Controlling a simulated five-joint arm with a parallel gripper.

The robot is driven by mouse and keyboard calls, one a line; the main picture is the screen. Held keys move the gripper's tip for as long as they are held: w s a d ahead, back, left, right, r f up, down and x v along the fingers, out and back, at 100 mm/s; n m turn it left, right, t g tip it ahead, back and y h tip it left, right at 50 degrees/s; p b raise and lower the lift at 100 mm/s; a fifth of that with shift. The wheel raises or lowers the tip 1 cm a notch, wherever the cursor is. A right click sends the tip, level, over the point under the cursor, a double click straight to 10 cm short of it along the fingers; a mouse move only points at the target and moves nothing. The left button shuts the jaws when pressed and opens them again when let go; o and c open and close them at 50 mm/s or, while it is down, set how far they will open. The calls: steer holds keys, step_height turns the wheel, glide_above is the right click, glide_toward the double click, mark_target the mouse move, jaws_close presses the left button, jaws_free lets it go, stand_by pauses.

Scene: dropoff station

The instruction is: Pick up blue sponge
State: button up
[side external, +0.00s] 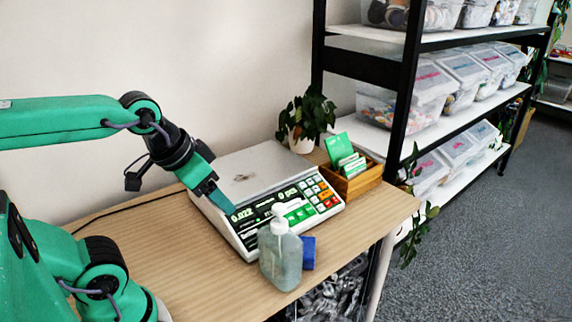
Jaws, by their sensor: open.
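The blue sponge (309,254) stands near the front edge of the wooden table, just right of a clear pump bottle. The bottle partly hides its left side. My gripper (226,207) is open and empty, above the left front of the scale's display panel. It is up and to the left of the sponge, well apart from it.
The pump bottle (281,258) stands beside the sponge. A scale (262,170) fills the middle of the table (150,245). A wooden card box (355,182) and a potted plant (305,117) stand behind. Shelves with bins (440,85) are at right.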

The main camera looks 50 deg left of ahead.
steer(key=shift+w, duration=0.1)
stand_by(0.3)
steer(key=n+g, duration=0.4)
glide_above(307, 248)
steer(key=s+a, duration=0.2)
steer(key=s, duration=0.5)
steer(key=f, duration=0.3)
steer(key=shift+s+a+f, duration=0.1)
steer(key=shift+s+a, duration=0.1)
steer(key=shift+w+d+f+n+g, duration=0.4)
steer(key=shift+w+f+n+g, duration=0.25)
steer(key=shift+w+f, duration=1.1)
steer(key=shift+w+d+f+n+g, duration=0.35)
steer(key=shift+w+f+n+g, duration=0.3)
steer(key=shift+w+f, duration=1.1)
steer(key=shift+w+d+f+n+g, duration=0.45)
steer(key=shift+w+f+g, duration=0.4)
steer(key=shift+f, duration=1.6)
steer(key=shift+w, duration=0.15)
steer(key=shift+w+x, duration=0.2)
steer(key=shift+x, duration=3.7)
